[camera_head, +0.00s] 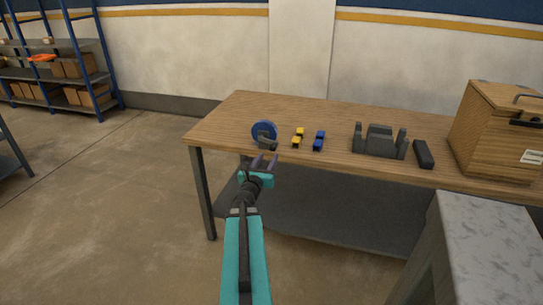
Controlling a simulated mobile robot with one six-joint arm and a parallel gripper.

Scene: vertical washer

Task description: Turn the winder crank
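The winder is a round blue wheel (263,130) with a dark centre, standing upright near the front left of the wooden table (235,112). A small dark part, which looks like its crank (269,146), sits at its lower right. My gripper (265,160) is just below and in front of the wheel in the picture, near the table's front edge. Its two purplish fingers stand apart with a gap between them, and nothing shows between them. I cannot tell whether a fingertip touches the crank.
Right of the wheel are yellow blocks (297,138) and blue blocks (319,141). Further right are a dark grey cradle (380,142), a black bar (424,154) and a wooden box (492,140). A grey stone-topped block (490,235) stands at front right. The floor at left is clear.

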